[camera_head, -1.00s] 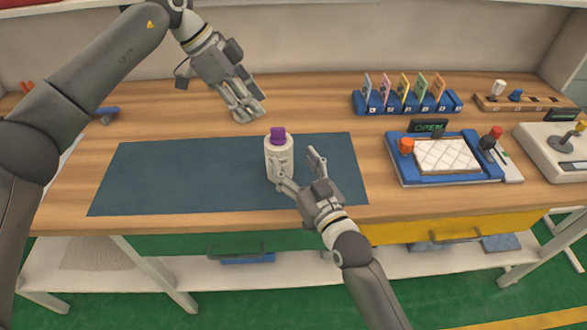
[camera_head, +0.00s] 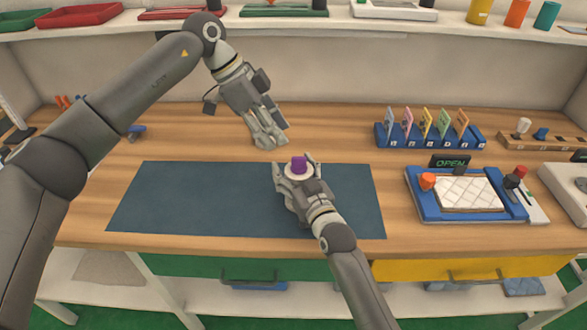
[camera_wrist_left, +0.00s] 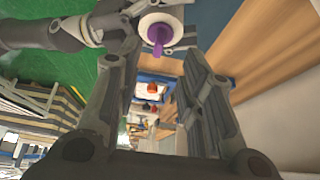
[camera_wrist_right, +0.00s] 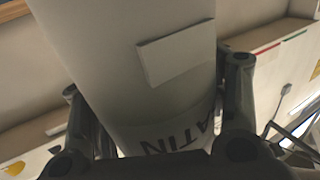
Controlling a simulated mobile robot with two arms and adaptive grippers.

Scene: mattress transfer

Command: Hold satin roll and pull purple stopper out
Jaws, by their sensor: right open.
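The white satin roll (camera_head: 301,173) stands upright on the dark blue mat (camera_head: 180,198), with the purple stopper (camera_head: 299,162) in its top. My right gripper (camera_head: 296,170) is open, with a finger on either side of the roll. In the right wrist view the roll (camera_wrist_right: 110,50) fills the space between the fingers, with part of its dark lettering readable; firm contact cannot be told. My left gripper (camera_head: 270,140) is open and empty, above and just left of the stopper. The left wrist view shows the roll's top and the stopper (camera_wrist_left: 158,36) near its fingers.
A blue tray with a white quilted pad (camera_head: 468,194) and an OPEN sign (camera_head: 450,162) lies to the right. Behind it is a blue rack (camera_head: 425,135) with several coloured cards. The mat left of the roll is clear. A shelf (camera_head: 330,26) runs above the back.

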